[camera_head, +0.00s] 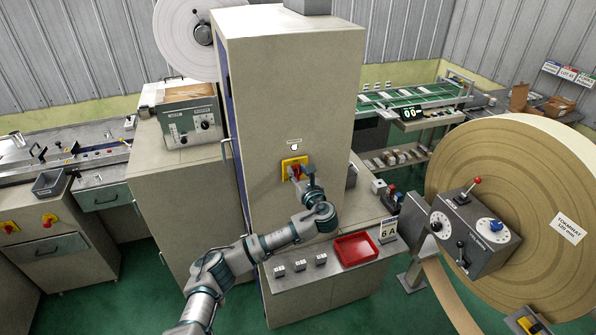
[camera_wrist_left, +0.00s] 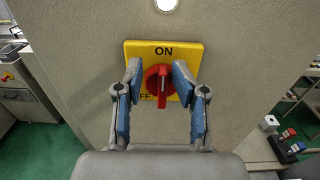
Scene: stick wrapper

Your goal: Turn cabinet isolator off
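The cabinet isolator is a red rotary knob (camera_wrist_left: 158,86) on a yellow plate (camera_wrist_left: 165,50) on the beige cabinet's front. The plate reads ON at the top, with OFF partly hidden at lower left. The knob's handle stands upright, its pale mark towards ON. In the head view the yellow plate (camera_head: 289,162) shows behind my left gripper (camera_head: 302,178). In the left wrist view my left gripper (camera_wrist_left: 157,72) has its two blue-padded fingers apart, one on each side of the knob, with small gaps visible. My right gripper is not in view.
A lit white lamp (camera_wrist_left: 166,4) sits above the plate. A shelf below holds a red tray (camera_head: 356,249) and several small switch blocks. A control box (camera_head: 474,233) and large paper roll (camera_head: 520,190) stand at right. A grey-green unit (camera_head: 192,122) is at left.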

